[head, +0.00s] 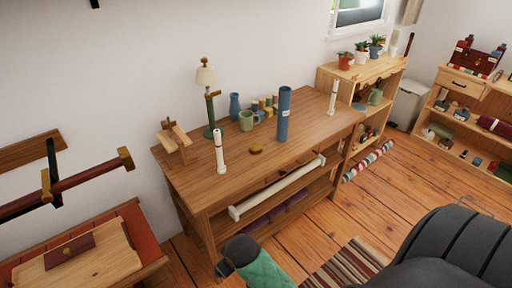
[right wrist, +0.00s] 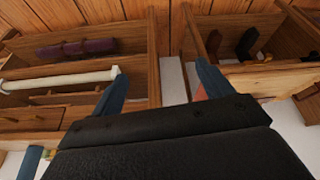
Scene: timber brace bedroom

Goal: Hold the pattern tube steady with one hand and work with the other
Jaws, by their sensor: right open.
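The pattern tube, a tall blue cylinder with a pale label, seems to be the tube (head: 283,120) standing upright on the wooden worktable (head: 185,178). No gripper touches it in the head view. My right gripper (right wrist: 160,68) shows in the right wrist view with its two bluish fingers spread wide and nothing between them. It faces the worktable's lower shelf and a neighbouring shelf. A blue shape at the lower left of that view is too cut off to identify. My left gripper is in neither view.
A brass-coloured piece (head: 256,149) lies before the tube. Two slim white posts (head: 220,155) (head: 333,100) stand on the worktable. A green mug (head: 246,121), blue vase (head: 234,106) and lamp (head: 207,77) stand behind. A white roll (head: 280,187) runs along the front. The front tabletop is mostly clear.

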